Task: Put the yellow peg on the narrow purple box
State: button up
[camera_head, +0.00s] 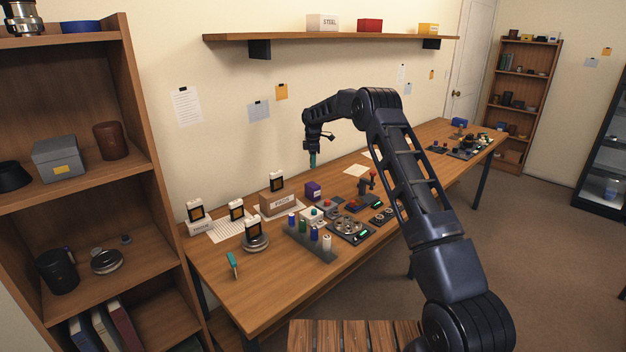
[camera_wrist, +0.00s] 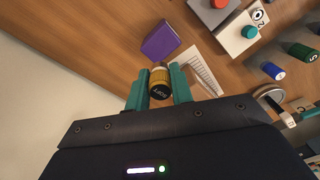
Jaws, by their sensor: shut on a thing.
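My gripper (camera_wrist: 160,88) has teal fingers and is shut on the yellow peg (camera_wrist: 159,76), which has a dark labelled end facing the wrist camera. In the head view my gripper (camera_head: 312,160) hangs above the table with its fingers pointing down; I cannot make out the peg there. The narrow purple box (camera_head: 313,190) stands on the table below my gripper. In the wrist view the purple box (camera_wrist: 160,41) lies just beyond the peg, apart from it. Its visible top is bare.
A cardboard box (camera_head: 277,202) is left of the purple box. A red-knobbed device (camera_head: 366,185) is to its right. A wall shelf (camera_head: 270,38) runs above the table.

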aim_at(313, 185)
jog(key=shift+f, duration=4.3)
jog(key=shift+f, duration=0.1)
jog(key=o, duration=0.9)
jog(key=shift+o, duration=0.2)
notch_tip(313, 185, up, 12)
jog(key=shift+r, duration=0.2)
